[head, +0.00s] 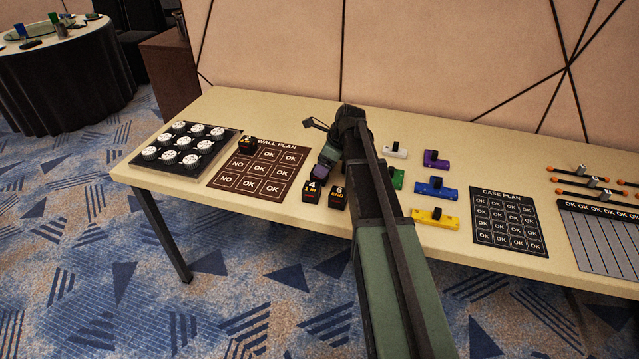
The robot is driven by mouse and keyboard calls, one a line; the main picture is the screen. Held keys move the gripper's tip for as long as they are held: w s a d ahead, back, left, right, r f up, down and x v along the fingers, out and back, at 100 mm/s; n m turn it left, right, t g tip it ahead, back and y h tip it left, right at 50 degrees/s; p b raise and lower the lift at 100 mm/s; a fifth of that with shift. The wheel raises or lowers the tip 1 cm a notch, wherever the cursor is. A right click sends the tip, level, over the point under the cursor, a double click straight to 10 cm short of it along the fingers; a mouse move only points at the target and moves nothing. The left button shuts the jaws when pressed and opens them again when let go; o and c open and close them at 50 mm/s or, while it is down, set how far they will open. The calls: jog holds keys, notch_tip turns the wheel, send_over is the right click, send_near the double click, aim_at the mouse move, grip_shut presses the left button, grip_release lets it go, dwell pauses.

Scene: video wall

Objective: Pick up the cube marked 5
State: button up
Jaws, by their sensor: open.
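No cube with a readable 5 shows in the head view; my arm and gripper cover part of the table where one could be hidden. A black cube marked 4 (313,193) and a black cube marked 6 (339,197) stand side by side in front of my gripper. A black cube marked 2 (247,145) sits on the upper left cell of the brown wall plan mat (228,181). My gripper (320,172) is open, just right of the mat and a little behind the cube marked 4. Its fingertips are small and partly unclear.
A black tray of round white-topped pieces (187,149) stands left. White, purple, green, blue and yellow blocks (436,188) lie right of my arm. Beyond are the case plan mat (508,221) and a striped board with rods (606,240). The wall borders the table (265,112).

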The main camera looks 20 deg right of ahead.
jog(key=b+x, duration=0.5)
jog(key=shift+f, duration=0.2)
jog(key=shift+r, duration=0.25)
jog(key=c, duration=1)
